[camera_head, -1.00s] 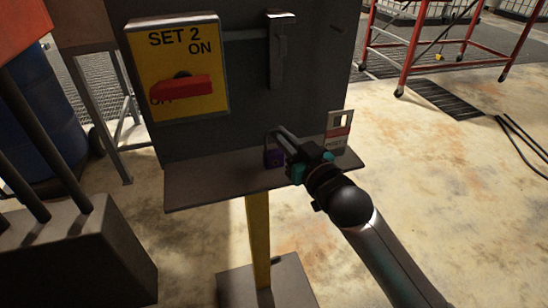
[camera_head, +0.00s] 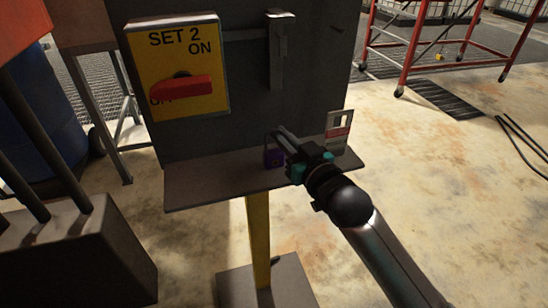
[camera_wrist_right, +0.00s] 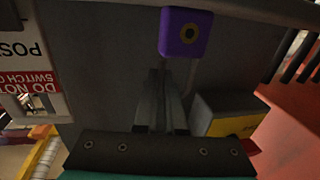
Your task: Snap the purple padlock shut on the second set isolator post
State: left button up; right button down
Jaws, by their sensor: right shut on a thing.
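The purple padlock (camera_head: 273,157) is upright just above the grey shelf of the set 2 post, its shackle upward. My right gripper (camera_head: 284,140) reaches in from the lower right and is shut on it. In the right wrist view, the padlock (camera_wrist_right: 187,33) shows beyond the closed fingers (camera_wrist_right: 165,105). I cannot tell whether the shackle is closed or through anything. The yellow SET 2 isolator plate (camera_head: 166,50) is on the dark panel, its red handle (camera_head: 182,88) toward OFF. My left gripper is out of view.
A white and red tag (camera_head: 338,130) stands at the shelf's right end, close to my gripper. A grey metal bar (camera_head: 280,50) is fixed on the panel above. The grey shelf (camera_head: 215,188) is clear on the left. A red trolley (camera_head: 425,45) stands behind right.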

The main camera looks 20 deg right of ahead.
jog(key=shift+r, duration=0.1)
jog(key=shift+s+r+p, duration=0.2)
jog(key=shift+r+p, duration=0.1)
jog(key=shift+r, duration=0.15)
notch_tip(320, 180, up, 6)
jog(key=p, duration=0.3)
pick_arm(q)
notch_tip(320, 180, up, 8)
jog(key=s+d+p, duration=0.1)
jog(key=p, duration=0.3)
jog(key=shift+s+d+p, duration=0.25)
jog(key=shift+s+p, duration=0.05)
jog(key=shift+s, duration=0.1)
pick_arm(e)
jog(key=a+v, duration=0.2)
jog(key=v, duration=0.7)
jog(key=s+a+v, duration=0.1)
jog(key=a+v, duration=0.1)
jog(key=v, duration=0.8)
jog(key=shift+d, duration=0.25)
